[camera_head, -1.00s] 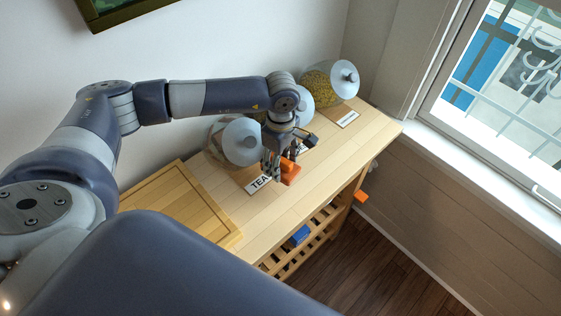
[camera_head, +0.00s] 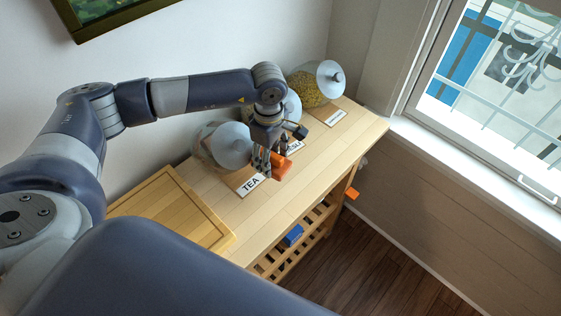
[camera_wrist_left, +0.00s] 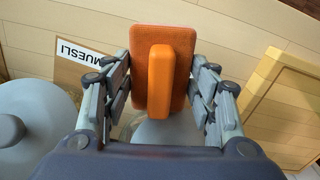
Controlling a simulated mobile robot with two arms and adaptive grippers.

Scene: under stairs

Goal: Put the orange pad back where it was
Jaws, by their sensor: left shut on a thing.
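The orange pad (camera_head: 282,165), a flat block with a raised grip along its middle, is held in my left gripper (camera_head: 268,162). The left wrist view shows the pad (camera_wrist_left: 185,60) between the two fingers, which close on it from both sides. The pad is over the bench top, near the TEA label (camera_head: 251,186) and in front of the glass jars. The exact gap between pad and bench cannot be told. The MUESLI label (camera_wrist_left: 85,57) shows left of the pad in the wrist view. My right gripper is not in view.
Glass jars with pale lids, including the tea jar (camera_head: 224,146) and a filled far jar (camera_head: 316,84), line the wall. A wooden board (camera_head: 172,208) lies at the left. A blue object (camera_head: 293,235) is on the lower slats. A small orange thing (camera_head: 352,193) shows at the bench's right side.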

